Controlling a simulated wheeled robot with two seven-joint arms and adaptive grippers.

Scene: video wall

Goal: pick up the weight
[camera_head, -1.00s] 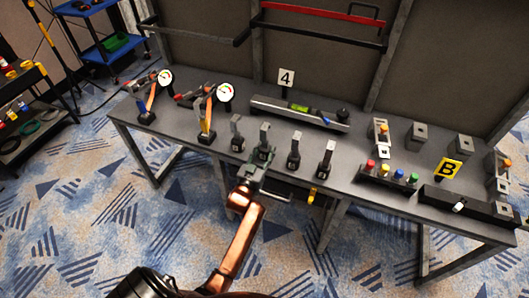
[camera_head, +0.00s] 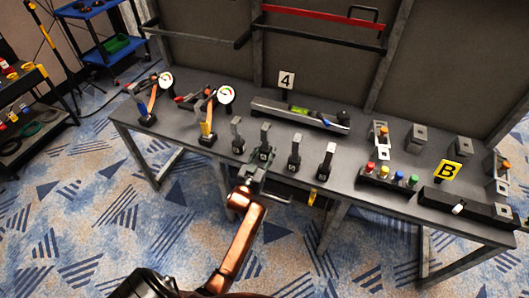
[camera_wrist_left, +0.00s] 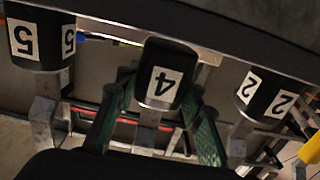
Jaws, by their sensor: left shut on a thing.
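Several dark weights with grey upright handles stand in a row along the front of the grey table (camera_head: 225,165). My left gripper (camera_head: 259,160) reaches in from the front and is shut on the second weight from the left (camera_head: 264,141). In the left wrist view, this weight (camera_wrist_left: 165,78) carries a label 4 and sits between my green fingers (camera_wrist_left: 157,122). The neighbouring weights, labelled 5 (camera_wrist_left: 38,40) and 2 (camera_wrist_left: 266,92), are on either side, apart from the fingers. Whether the held weight is clear of the tabletop is hard to tell. My right gripper is not in view.
Two gauges with handled tools (camera_head: 207,120) stand at the left. A long level-like tool (camera_head: 299,114) lies behind the weights, near a sign 4 (camera_head: 286,80). A coloured button box (camera_head: 388,178) and a sign B (camera_head: 447,170) are at the right.

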